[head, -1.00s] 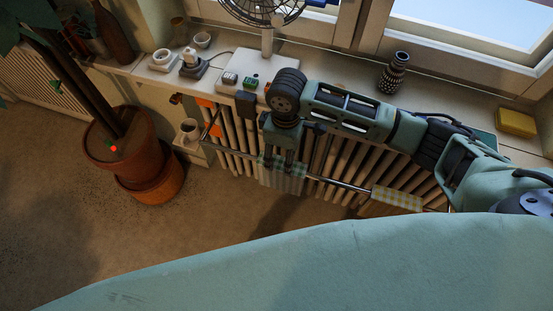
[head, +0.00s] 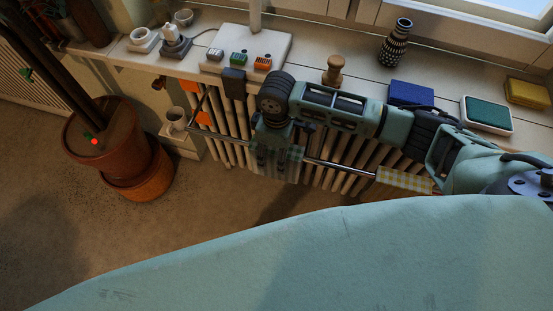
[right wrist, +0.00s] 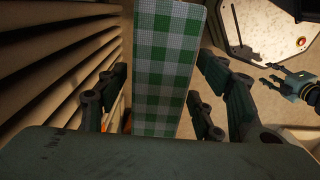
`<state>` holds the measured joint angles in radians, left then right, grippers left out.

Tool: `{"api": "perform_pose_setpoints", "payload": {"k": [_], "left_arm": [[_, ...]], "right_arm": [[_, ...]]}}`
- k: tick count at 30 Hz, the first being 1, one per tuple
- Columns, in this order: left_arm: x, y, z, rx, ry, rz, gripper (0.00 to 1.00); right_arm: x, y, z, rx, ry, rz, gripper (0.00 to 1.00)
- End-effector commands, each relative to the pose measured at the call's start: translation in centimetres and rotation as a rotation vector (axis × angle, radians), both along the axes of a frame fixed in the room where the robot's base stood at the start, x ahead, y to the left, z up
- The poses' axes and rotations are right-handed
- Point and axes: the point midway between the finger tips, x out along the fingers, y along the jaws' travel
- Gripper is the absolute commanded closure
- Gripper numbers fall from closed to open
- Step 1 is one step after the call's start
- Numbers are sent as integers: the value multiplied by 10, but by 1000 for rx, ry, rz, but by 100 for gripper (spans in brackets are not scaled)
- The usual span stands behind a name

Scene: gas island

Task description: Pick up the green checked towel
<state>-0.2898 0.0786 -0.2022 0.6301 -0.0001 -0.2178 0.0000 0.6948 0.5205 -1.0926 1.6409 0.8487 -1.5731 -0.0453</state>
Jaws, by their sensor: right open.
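The green checked towel (right wrist: 165,75) hangs in front of the radiator and fills the middle of the right wrist view. In the head view a strip of it (head: 295,154) shows beside my right gripper (head: 270,165), which covers much of it. My right gripper is open, pointing down at the rail. In the right wrist view its fingers stand on both sides of the towel, with gaps between. What looks like my left gripper (right wrist: 277,80) shows small at the right of the right wrist view; its jaw state is unclear.
A metal rail (head: 335,169) runs along the radiator (head: 225,125). A yellow checked towel (head: 405,180) hangs further right. The windowsill above holds a patterned vase (head: 396,43), a wooden object (head: 333,70) and several sponge-like blocks. A potted plant (head: 110,150) stands left on open floor.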

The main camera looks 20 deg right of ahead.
Motion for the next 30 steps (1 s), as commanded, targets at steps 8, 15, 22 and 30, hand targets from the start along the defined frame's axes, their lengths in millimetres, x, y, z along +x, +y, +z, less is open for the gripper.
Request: {"api": "perform_pose_setpoints", "payload": {"k": [8,15,22,30], "left_arm": [[-15,2,-2,3,22,2,57],[-18,2,-3,4,28,3,57],[-18,3,-3,4,27,3,57],[-15,3,-3,4,23,3,57]], "right_arm": [[0,-1,-41,-2,3,-1,39],[0,-1,-50,-1,0,0,39],[0,-1,-49,-1,0,0,50],[0,-1,-49,-1,0,0,74]]}}
